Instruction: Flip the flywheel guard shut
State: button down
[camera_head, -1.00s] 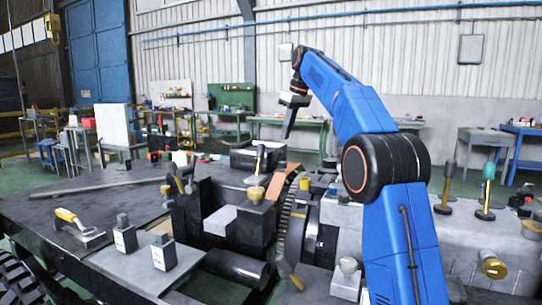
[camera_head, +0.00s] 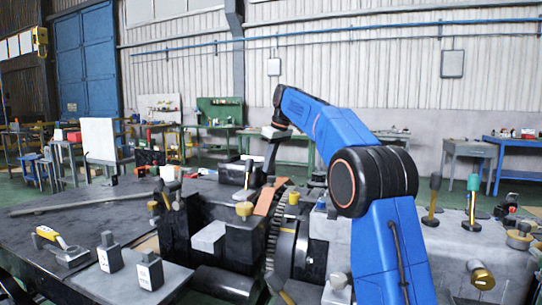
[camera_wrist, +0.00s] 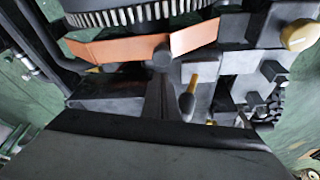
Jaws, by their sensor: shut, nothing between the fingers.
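The flywheel guard looks to be the orange-copper plate (camera_head: 266,200), tilted beside the toothed flywheel (camera_head: 274,232) in the head view. In the wrist view the copper plate (camera_wrist: 120,48) spans the upper part as two angled faces, with the toothed rim of the flywheel (camera_wrist: 140,14) above it. My gripper (camera_head: 269,170) is shut and empty, pointing down just above the guard's upper end. In the wrist view its dark fingers (camera_wrist: 159,92) reach up toward the plate's middle, near a round dark knob (camera_wrist: 162,56). Whether they touch the guard I cannot tell.
A yellow-topped knob (camera_head: 244,209) stands left of the guard. Upright hammers (camera_head: 472,195) and a brass cylinder (camera_head: 480,275) are on the right. The space above the bench is open.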

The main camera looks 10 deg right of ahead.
aim_at(277, 186)
jog(key=shift+x, duration=1.3)
jog(key=s+d, duration=0.1)
jog(key=d, duration=0.1)
jog(key=s+d, duration=0.2)
jog(key=shift+s+d, duration=0.25)
jog(key=shift+d, duration=0.05)
